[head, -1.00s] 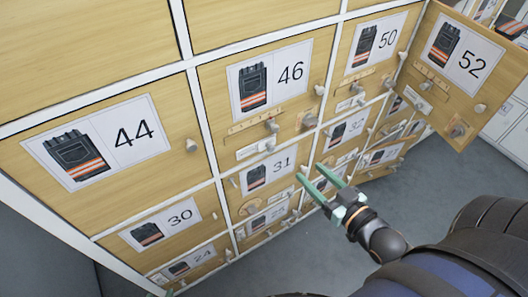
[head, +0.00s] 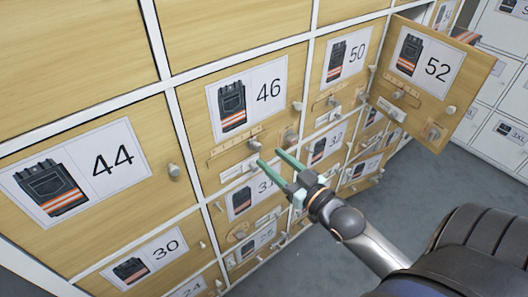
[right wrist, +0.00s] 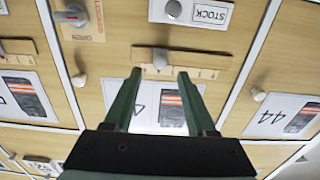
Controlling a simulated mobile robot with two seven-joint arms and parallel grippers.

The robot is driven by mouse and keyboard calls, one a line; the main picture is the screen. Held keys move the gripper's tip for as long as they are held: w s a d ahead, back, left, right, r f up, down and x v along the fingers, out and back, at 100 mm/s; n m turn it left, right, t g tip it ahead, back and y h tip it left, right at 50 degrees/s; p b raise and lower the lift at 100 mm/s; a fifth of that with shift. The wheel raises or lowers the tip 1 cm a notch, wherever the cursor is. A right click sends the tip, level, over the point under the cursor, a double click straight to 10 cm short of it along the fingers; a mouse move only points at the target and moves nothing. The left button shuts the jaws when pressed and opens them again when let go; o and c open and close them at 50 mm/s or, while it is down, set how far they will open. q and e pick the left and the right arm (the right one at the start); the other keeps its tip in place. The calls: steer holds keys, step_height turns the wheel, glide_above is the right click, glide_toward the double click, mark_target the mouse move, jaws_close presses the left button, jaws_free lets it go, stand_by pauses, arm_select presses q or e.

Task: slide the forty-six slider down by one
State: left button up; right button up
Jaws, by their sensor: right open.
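The forty-six door (head: 192,100) carries a label (head: 246,95) with dark trousers and the number 46. Below the label is a wooden scale strip (head: 225,147) with a grey slider knob (head: 254,146). In the right wrist view the scene is upside down; the strip (right wrist: 205,66) crosses the middle, and the slider knob (right wrist: 160,58) stands on it. My right gripper (head: 270,157) is open, its green fingers pointing at this door. In the right wrist view the fingertips (right wrist: 159,73) lie either side of the knob's line, seemingly just short of it. My left gripper is not in view.
A stock plate (head: 238,170) sits under the strip, and a grey turn knob (head: 289,137) to its right. The fifty-two door (head: 466,85) stands open at the right. Doors 44 (head: 150,190) and 50 (head: 375,45) flank this one. Grey floor is free at lower right.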

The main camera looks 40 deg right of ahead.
mark_target(259, 148)
steer(key=shift+w+a, duration=0.2)
steer(key=shift+w, duration=1.9)
steer(key=shift+c, duration=0.4)
jaws_close()
